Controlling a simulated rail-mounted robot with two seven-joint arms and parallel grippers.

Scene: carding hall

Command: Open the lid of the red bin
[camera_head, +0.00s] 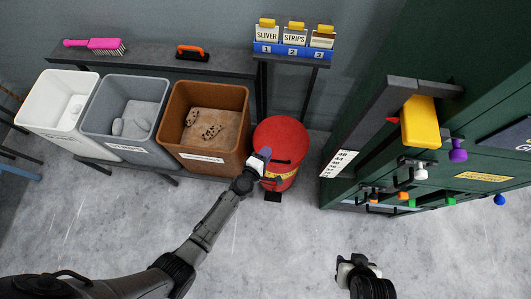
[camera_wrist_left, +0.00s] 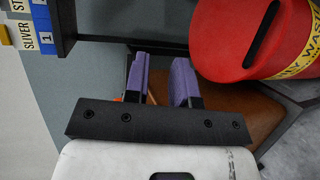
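The red bin (camera_head: 283,138) stands on the floor between the brown bin and the green cabinet. Its round red lid lies flat on top and looks closed. In the left wrist view the red bin (camera_wrist_left: 232,42) is at the upper right, with a dark bar on the lid and a yellow band below. My left gripper (camera_head: 262,160) is at the bin's front left edge in the head view. Its purple fingers (camera_wrist_left: 161,82) are apart with nothing seen between them, beside the bin. Whether they touch it I cannot tell. My right gripper (camera_head: 350,266) is low, away from the bin; its fingertips are unclear.
Left stand white (camera_head: 40,104), grey (camera_head: 93,117) and brown (camera_head: 240,140) open bins. A shelf behind holds a pink brush (camera_head: 95,45) and an orange-handled tool (camera_head: 192,51). A green cabinet (camera_head: 440,60) with coloured knobs is right. The front floor is clear.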

